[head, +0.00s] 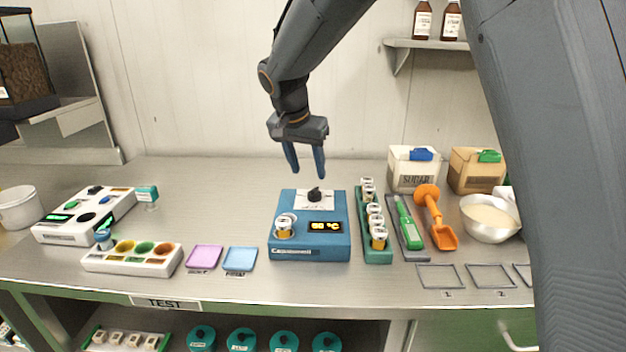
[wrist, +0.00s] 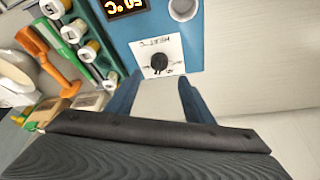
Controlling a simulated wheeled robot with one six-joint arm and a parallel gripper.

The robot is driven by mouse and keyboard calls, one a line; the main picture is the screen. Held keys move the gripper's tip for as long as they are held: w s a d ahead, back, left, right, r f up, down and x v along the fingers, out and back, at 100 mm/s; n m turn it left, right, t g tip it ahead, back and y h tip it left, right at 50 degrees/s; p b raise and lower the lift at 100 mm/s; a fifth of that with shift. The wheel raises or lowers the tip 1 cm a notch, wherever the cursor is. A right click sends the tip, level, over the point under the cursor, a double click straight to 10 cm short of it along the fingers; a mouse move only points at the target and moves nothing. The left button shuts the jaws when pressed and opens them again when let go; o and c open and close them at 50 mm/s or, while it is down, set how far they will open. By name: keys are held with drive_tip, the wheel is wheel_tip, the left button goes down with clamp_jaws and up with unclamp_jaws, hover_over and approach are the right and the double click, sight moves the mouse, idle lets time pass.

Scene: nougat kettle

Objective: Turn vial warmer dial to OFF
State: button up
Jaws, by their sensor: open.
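The vial warmer (head: 310,243) is a blue box on the bench in the middle of the head view. Its black dial (head: 315,195) sits on a white label plate at the top rear; the dial also shows in the wrist view (wrist: 159,62). The lit display (head: 325,227) shows what looks like a temperature in °C. A capped vial (head: 284,229) stands at the warmer's left. My gripper (head: 305,172) is open and empty, pointing down just above and behind the dial. In the wrist view its fingers (wrist: 155,95) are apart, short of the dial. The dial's setting is too small to read.
A green rack (head: 362,245) of several vials stands close at the warmer's right, then a green tool and an orange scoop (head: 440,232). Pink (head: 205,257) and blue (head: 240,260) trays lie at the left. The bench behind the warmer is clear.

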sight(315, 189)
drive_tip(key=p+x, duration=0.1)
drive_tip(key=x, duration=0.6)
drive_tip(key=shift+w+d+f+p, duration=0.15)
drive_tip(key=shift+w+d+p, duration=0.1)
drive_tip(key=shift+p, duration=0.15)
drive_tip(key=shift+s, duration=0.1)
drive_tip(key=c, duration=1)
